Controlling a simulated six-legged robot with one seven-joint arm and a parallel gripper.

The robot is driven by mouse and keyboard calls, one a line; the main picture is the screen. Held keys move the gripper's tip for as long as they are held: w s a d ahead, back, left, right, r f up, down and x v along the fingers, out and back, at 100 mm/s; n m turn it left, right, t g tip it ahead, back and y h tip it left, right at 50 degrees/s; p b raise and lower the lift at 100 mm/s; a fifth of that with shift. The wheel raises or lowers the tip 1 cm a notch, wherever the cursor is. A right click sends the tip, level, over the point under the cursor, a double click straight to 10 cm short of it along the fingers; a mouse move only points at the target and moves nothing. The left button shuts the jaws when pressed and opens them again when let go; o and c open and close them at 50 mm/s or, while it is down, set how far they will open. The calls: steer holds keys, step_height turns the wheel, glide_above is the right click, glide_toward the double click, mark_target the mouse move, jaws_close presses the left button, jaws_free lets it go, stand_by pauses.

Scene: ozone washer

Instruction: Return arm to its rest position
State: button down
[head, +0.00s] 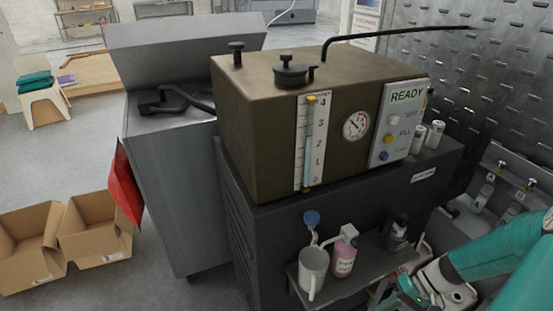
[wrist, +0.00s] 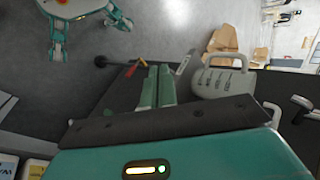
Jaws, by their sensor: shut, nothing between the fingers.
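My gripper (wrist: 157,72) shows in the wrist view as two teal fingers side by side, shut with nothing between them. In the head view my teal and white arm comes in from the lower right. Its gripper end is low by the right end of the small shelf (head: 345,287) on the washer's front, partly cut off by the frame's bottom edge. I cannot tell whether it touches the shelf. A white mug (head: 313,270) and a pink-labelled bottle (head: 344,252) stand on that shelf, left of the gripper.
The brown washer tank (head: 260,130) with its READY panel (head: 397,120) sits on a dark cabinet (head: 290,215). Two white cans (head: 427,136) stand beside it. A wall bracket (head: 515,180) is near my arm at right. Cardboard boxes (head: 95,240) lie on the floor at left.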

steer(key=s+a+r+t+h, duration=0.1)
steer(key=a+r, duration=0.4)
steer(key=r, duration=0.5)
steer(key=s+a+r+t+h, duration=0.2)
steer(key=a+r+h, duration=0.3)
steer(key=r, duration=0.4)
steer(key=s+a+r+n+t+h, duration=0.1)
steer(key=a+r+t+h, duration=0.2)
steer(key=r, duration=0.7)
steer(key=a, duration=0.2)
steer(key=shift+s+a+r, duration=0.3)
steer(key=shift+s+a, duration=0.1)
